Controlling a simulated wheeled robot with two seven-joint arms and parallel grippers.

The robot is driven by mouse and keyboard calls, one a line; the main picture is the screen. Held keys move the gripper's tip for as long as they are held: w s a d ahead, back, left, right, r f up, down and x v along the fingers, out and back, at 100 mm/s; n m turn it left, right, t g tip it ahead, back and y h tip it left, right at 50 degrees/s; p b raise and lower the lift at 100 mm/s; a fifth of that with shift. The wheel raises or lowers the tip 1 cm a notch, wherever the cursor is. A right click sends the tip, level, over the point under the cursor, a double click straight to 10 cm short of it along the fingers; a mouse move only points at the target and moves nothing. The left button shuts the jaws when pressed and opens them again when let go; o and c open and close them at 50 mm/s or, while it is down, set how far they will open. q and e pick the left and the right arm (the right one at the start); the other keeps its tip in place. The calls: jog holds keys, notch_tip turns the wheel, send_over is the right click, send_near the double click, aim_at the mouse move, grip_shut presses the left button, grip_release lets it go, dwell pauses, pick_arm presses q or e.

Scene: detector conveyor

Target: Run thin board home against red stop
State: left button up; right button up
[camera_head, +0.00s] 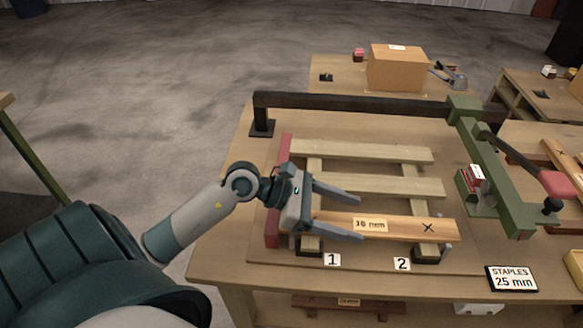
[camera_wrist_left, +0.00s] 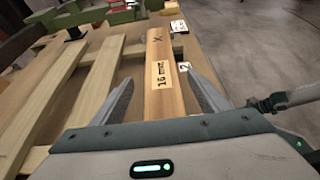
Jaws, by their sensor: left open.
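The thin board (camera_head: 405,227), marked "16 mm" and X, lies across the near part of a slatted wooden frame. Its left end is hidden by my left gripper (camera_head: 359,219), so I cannot tell whether it touches the red stop. The red stop (camera_head: 285,150) runs along the frame's left side, partly covered by the gripper. My left gripper is open, one finger on each side of the board. In the left wrist view the board (camera_wrist_left: 163,98) runs between the spread fingers (camera_wrist_left: 159,75). My right gripper is not in view.
Two paler slats (camera_head: 360,152) lie farther back on the frame. A dark rail (camera_head: 350,103) with a green arm (camera_head: 495,170) stands behind and right. Number cards 1 (camera_head: 332,260) and 2 (camera_head: 402,264) and a "STAPLES 25 mm" sign (camera_head: 511,278) sit in front. A cardboard box (camera_head: 397,70) stands behind.

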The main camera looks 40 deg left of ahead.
pick_arm(q)
jog(key=b+v, duration=0.3)
jog(key=v, duration=0.9)
jog(key=shift+s+a, duration=0.15)
jog(key=shift+a, duration=0.05)
jog(key=shift+s+a+r, duration=0.3)
jog(key=shift+a, duration=0.15)
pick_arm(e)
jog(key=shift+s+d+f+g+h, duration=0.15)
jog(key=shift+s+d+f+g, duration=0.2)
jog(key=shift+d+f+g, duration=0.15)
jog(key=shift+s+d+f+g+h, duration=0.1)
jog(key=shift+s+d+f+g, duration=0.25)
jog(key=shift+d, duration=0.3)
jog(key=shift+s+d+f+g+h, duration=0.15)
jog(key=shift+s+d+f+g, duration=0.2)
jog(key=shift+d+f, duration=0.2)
pick_arm(q)
jog(key=shift+a, duration=0.1)
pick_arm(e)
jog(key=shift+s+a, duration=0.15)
